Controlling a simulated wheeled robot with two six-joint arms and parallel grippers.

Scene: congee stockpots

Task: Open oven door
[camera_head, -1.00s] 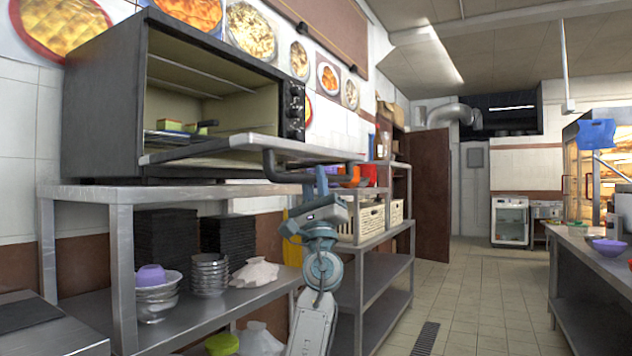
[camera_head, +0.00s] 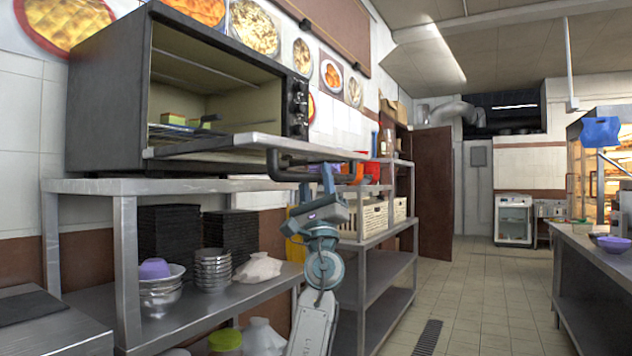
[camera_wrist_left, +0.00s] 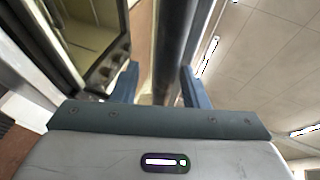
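The dark oven (camera_head: 110,95) stands on a steel table at the left in the head view. Its door (camera_head: 240,146) is folded down and lies about level, sticking out to the front. The dark bar handle (camera_head: 320,178) hangs under the door's outer edge. My left gripper (camera_head: 327,183) is at the right part of this handle. In the wrist view the handle bar (camera_wrist_left: 172,45) runs between the two apart fingers of my left gripper (camera_wrist_left: 160,84), close to the right finger, with a gap at the left finger. My right gripper is not in view.
The steel table (camera_head: 125,240) holds black trays (camera_head: 170,232), metal bowls (camera_head: 212,268) and a purple bowl (camera_head: 154,269) on its lower shelf. A shelf unit with crates (camera_head: 375,218) stands behind my left arm. The tiled floor (camera_head: 480,300) is clear at the right.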

